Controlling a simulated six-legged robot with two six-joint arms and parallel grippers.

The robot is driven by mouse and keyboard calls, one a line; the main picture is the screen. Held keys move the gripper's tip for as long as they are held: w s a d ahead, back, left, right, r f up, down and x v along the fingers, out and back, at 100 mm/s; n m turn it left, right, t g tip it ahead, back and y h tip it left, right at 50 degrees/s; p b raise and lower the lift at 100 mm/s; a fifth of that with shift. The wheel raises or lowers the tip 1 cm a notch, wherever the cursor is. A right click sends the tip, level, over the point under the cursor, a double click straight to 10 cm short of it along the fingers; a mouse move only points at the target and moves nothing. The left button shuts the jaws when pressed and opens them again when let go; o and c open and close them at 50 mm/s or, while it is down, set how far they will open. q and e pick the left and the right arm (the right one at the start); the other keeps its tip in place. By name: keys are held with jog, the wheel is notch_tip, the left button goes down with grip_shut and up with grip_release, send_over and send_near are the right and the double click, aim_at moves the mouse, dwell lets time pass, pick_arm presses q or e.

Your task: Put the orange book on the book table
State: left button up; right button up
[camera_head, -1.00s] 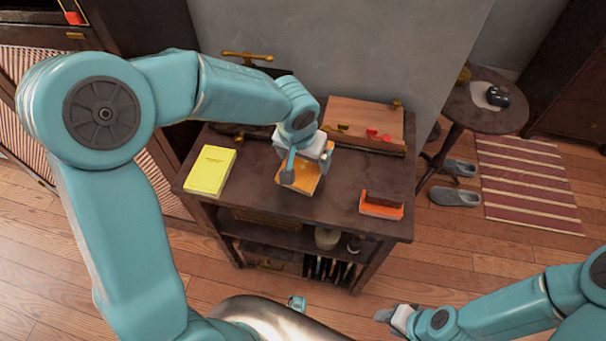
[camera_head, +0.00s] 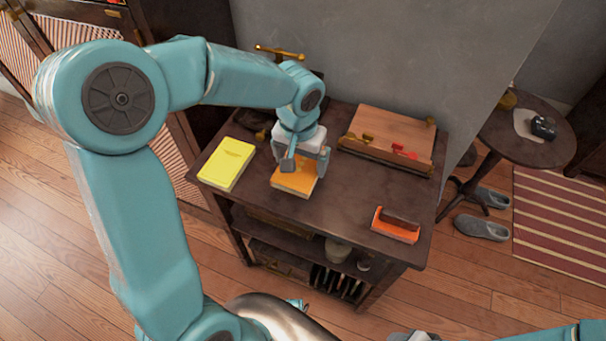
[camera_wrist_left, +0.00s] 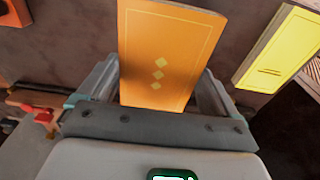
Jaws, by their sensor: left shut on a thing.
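The orange book (camera_head: 294,180) is at the dark wooden table (camera_head: 340,205), to the right of the yellow book (camera_head: 226,163). My left gripper (camera_head: 300,160) points down and is shut on the orange book. In the left wrist view the orange book (camera_wrist_left: 168,45) stands out between the two fingers, with pale diamond marks on its cover. I cannot tell whether it touches the tabletop or hangs just above it. My right gripper (camera_head: 408,336) is mostly cut off at the bottom edge, so its jaws do not show.
A slanted wooden board (camera_head: 390,138) with red and brass pieces stands at the table's back. An orange-red item with a dark top (camera_head: 396,225) lies front right. The table's middle right is clear. A round side table (camera_head: 510,145) stands at right.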

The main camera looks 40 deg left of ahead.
aim_at(301, 173)
pick_arm(q)
notch_tip(301, 173, down, 5)
jog(key=shift+r+b, duration=0.2)
jog(key=shift+b, duration=0.15)
jog(key=shift+w+f, duration=0.1)
jog(key=shift+f, duration=0.3)
jog(key=shift+r, duration=0.1)
jog(key=o, duration=1.1)
jog(key=shift+f, duration=0.2)
jog(key=shift+r, duration=0.2)
